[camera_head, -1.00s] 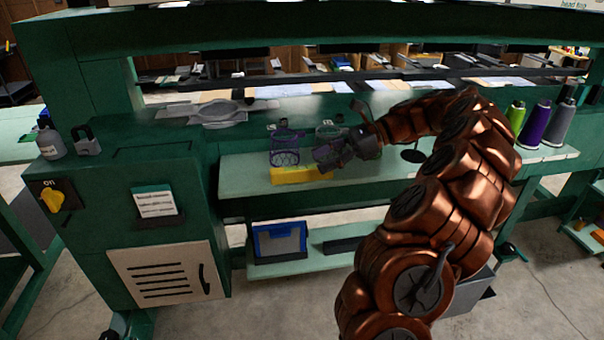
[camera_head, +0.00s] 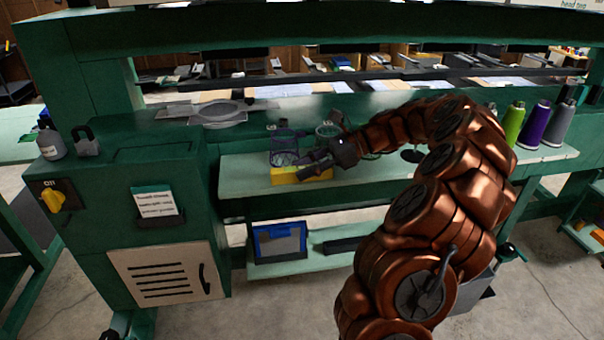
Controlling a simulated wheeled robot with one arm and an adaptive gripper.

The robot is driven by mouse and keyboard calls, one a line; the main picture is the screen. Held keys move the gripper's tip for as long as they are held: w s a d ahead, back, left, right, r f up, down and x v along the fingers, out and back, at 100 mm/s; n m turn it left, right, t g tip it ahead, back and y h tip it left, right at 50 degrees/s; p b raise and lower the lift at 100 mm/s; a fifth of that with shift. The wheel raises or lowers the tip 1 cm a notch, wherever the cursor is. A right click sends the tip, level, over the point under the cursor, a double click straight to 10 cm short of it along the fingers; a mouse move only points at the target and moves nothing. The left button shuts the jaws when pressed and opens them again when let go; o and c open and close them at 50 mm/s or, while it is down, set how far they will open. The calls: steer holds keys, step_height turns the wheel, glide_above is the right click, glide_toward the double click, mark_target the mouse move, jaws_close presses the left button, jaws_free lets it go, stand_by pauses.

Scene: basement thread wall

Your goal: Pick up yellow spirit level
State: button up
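The yellow spirit level (camera_head: 302,175) lies on the pale green shelf of the machine, near its left end. It shows as a yellow block, and its far upper side is partly hidden by my gripper. My gripper (camera_head: 305,163) is at the end of my copper-coloured arm, reaching in from the right. Its dark fingers point left, just above or at the top of the yellow level. The fingers look spread apart, with nothing visible held between them. I cannot tell whether they touch the level.
A dark wire-like basket (camera_head: 285,147) stands just behind the level. Green (camera_head: 514,123) and purple (camera_head: 534,126) thread cones stand at the shelf's right end. A blue-framed bin (camera_head: 279,243) sits on the lower shelf.

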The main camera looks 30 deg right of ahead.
jaws_close()
steer(key=shift+r, duration=1.75)
steer(key=shift+s+a+r, duration=0.1)
steer(key=shift+s, duration=0.05)
steer(key=s+a+r+b, duration=0.1)
steer(key=s+a, duration=0.9)
steer(key=s, duration=0.1)
steer(key=shift+s+a+r, duration=0.15)
steer(key=shift+s+a, duration=0.05)
steer(key=shift+a, duration=0.15)
